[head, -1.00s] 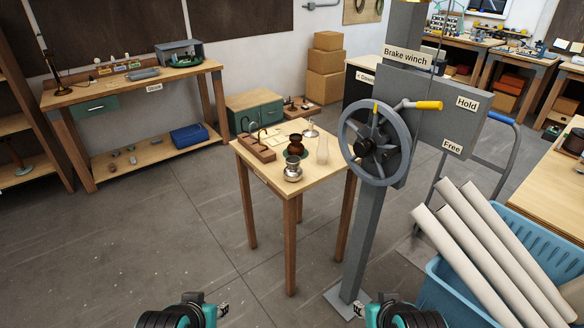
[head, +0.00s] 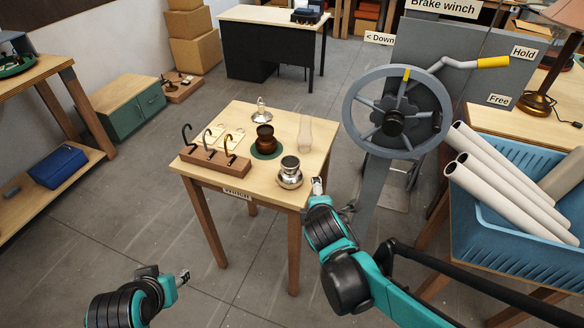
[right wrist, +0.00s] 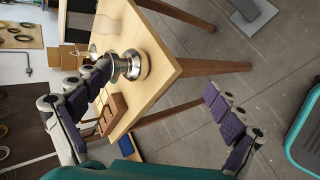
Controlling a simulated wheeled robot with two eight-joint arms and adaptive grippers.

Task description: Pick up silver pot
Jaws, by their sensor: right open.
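The silver pot (head: 289,173) stands upright near the front right corner of the small wooden table (head: 240,117). In the right wrist view the silver pot (right wrist: 131,66) shows beside one finger, which overlaps its edge from this angle; I cannot tell whether they touch. My right gripper (head: 317,186) is just right of the pot at the table's corner. In the right wrist view its fingers (right wrist: 160,105) are spread wide with nothing between them. My left gripper (head: 184,277) is low in front of the table, away from it; its jaw state is too small to tell.
A brown pot (head: 265,138) on a green mat, a pale translucent cylinder (head: 304,133) and a wooden hook rack (head: 215,166) share the table. The brake winch wheel (head: 397,112) stands close on the right. A blue crate with tubes (head: 520,205) is further right.

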